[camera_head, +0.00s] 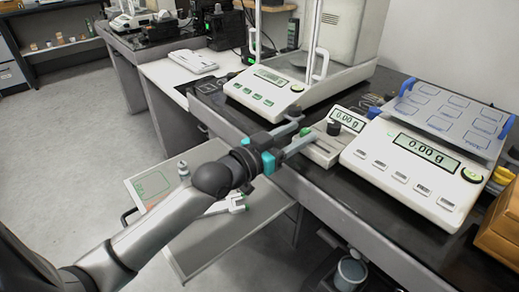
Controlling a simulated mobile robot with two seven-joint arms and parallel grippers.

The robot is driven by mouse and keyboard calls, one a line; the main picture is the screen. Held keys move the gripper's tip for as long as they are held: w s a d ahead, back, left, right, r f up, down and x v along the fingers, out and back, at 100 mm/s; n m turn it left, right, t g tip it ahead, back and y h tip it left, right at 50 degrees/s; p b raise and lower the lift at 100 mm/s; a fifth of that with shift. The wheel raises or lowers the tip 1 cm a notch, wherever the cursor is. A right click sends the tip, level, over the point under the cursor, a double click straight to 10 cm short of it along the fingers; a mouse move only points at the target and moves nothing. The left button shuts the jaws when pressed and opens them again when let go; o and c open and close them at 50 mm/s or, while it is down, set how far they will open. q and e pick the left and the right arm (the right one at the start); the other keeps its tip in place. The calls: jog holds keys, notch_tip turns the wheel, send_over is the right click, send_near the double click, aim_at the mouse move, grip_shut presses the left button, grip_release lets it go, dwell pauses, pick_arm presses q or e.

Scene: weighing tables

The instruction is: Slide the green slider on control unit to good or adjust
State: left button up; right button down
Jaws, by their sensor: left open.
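The control unit (315,153) is a small light-grey box on the dark bench, between two balances. It has a display (347,118) reading 0.00 g and a black knob (334,128). A small green part (305,131), which looks like the green slider, shows at its left end between my fingers. My left gripper (308,126) reaches in from the left with its fingers apart, one on each side of this green part. I cannot tell whether either finger touches it. The good and adjust marks are not readable. My right gripper is not in view.
A balance with a blue-cornered rack (452,112) stands close on the right, its display (425,152) reading 0.00 g. A glass-sided balance (262,98) stands behind on the left. A pulled-out grey tray (245,237) lies below my arm. Brown boxes (497,238) sit at the right edge.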

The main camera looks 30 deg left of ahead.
pick_arm(q)
jog(key=p+v, duration=0.3)
jog(key=v, duration=0.9)
jog(key=shift+s+p, duration=0.35)
jog(key=shift+p, duration=0.05)
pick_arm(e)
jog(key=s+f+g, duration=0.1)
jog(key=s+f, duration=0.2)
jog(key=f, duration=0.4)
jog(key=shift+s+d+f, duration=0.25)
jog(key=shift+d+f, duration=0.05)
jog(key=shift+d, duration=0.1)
pick_arm(q)
jog(key=shift+a, duration=0.15)
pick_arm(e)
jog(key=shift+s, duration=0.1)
